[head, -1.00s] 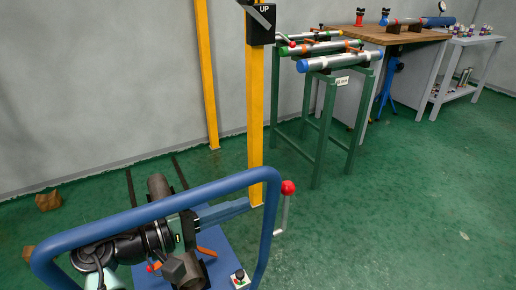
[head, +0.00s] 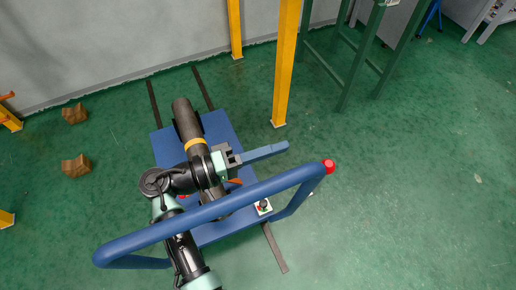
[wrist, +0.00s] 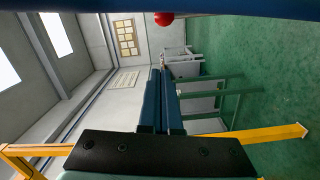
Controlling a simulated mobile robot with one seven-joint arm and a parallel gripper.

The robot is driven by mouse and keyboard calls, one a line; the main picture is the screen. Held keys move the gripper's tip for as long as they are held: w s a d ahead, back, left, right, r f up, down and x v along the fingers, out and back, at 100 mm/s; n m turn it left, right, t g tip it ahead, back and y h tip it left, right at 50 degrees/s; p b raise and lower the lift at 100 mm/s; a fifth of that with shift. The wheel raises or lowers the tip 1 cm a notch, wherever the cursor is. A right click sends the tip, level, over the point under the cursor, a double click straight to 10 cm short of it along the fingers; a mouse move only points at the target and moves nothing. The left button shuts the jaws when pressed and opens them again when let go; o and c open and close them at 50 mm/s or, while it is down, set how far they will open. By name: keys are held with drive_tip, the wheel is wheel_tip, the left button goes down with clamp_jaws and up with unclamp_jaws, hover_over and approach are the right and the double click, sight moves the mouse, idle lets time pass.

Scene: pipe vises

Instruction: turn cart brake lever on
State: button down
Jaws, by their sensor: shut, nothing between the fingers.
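The brake lever's red ball knob (head: 328,166) shows at the right end of the blue cart handle (head: 225,205). Its shaft is mostly hidden beneath the knob and handle from above. My gripper (head: 287,146) reaches over the cart with its blue-grey fingers together and empty. The fingertips point right and stop left of the knob, apart from it, just beyond the handle bar in the picture. In the wrist view the closed fingertips (wrist: 165,72) point ahead, and the red knob (wrist: 164,18) is at the top edge, under the dark blue handle bar (wrist: 220,8).
The blue cart deck (head: 225,125) carries a dark pipe (head: 188,118) and a small knob box (head: 263,207). A yellow post (head: 286,65) stands behind, with a green stand (head: 357,70) to its right. Brown blocks (head: 76,166) lie left.

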drive_tip(key=s+d, duration=0.2)
drive_tip(key=d, duration=0.4)
drive_tip(key=shift+f+p, duration=0.35)
drive_tip(key=shift+f, duration=0.05)
drive_tip(key=shift+d, duration=0.1)
drive_tip(key=shift+s+d+r+p, duration=0.1)
drive_tip(key=shift+s+d+p, duration=0.2)
drive_tip(key=shift+s+p, duration=0.4)
